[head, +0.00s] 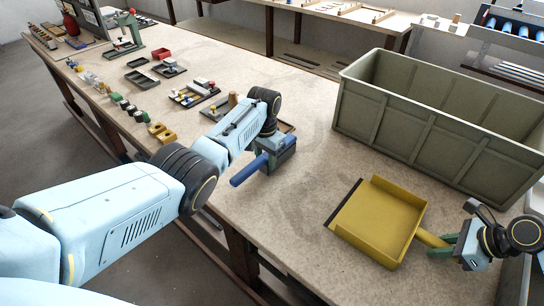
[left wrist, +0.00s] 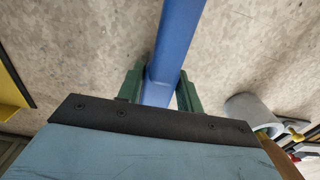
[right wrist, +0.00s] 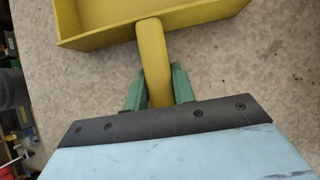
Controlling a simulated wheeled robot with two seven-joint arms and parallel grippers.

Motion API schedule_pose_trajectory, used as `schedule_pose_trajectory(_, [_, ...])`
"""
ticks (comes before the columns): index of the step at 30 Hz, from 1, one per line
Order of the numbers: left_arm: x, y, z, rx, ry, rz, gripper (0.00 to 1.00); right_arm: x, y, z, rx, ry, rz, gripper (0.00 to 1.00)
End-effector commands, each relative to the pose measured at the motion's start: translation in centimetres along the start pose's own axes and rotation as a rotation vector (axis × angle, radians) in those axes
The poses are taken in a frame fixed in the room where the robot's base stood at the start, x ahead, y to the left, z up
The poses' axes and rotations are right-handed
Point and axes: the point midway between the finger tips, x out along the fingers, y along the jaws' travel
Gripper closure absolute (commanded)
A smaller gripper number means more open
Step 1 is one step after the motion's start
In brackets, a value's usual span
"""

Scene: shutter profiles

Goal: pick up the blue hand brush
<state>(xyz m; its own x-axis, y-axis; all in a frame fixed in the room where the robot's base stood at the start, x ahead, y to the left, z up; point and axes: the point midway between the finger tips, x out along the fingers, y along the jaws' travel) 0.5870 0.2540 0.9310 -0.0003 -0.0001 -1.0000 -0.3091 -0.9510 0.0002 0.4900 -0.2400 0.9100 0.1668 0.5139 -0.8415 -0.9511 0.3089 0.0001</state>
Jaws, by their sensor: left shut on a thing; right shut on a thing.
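The blue hand brush (head: 248,170) shows as a blue handle at my left gripper (head: 266,162), over the middle of the workbench. In the left wrist view the blue handle (left wrist: 176,50) runs between the green fingers of my left gripper (left wrist: 160,92), which is shut on it. The brush's bristle end is hidden or unclear. A yellow dustpan (head: 380,220) is near the front right of the bench. My right gripper (head: 440,248) is shut on its handle, and the right wrist view shows the yellow handle (right wrist: 154,60) between the green fingers (right wrist: 156,90).
A large grey-green crate (head: 440,125) stands on the bench behind the dustpan. Small trays (head: 196,94) with parts, yellow blocks (head: 162,132) and a green device (head: 130,30) lie further left. Bare bench top (head: 300,220) lies between the brush and the dustpan.

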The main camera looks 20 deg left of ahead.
Motion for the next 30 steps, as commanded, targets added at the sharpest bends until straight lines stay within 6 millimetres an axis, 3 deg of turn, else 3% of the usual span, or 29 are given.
schedule_pose_trajectory(5, [-1.3,-0.1,-0.1,0.0,0.005,-0.001,0.94,0.0,0.0,0.0,0.0,-0.001,-0.001,0.91])
schedule_pose_trajectory(18, [-9.1,-0.1,-0.1,0.0,0.005,-0.001,0.94,0.0,0.0,0.0,0.0,-0.001,-0.001,0.91])
schedule_pose_trajectory(29, [-10.1,0.0,0.0,0.0,0.002,0.0,0.94,0.0,0.0,0.0,0.0,0.0,0.0,0.91])
schedule_pose_trajectory(30, [-10.1,0.0,0.0,0.0,0.002,0.0,0.65,0.0,0.0,0.0,0.0,0.0,0.0,0.91])
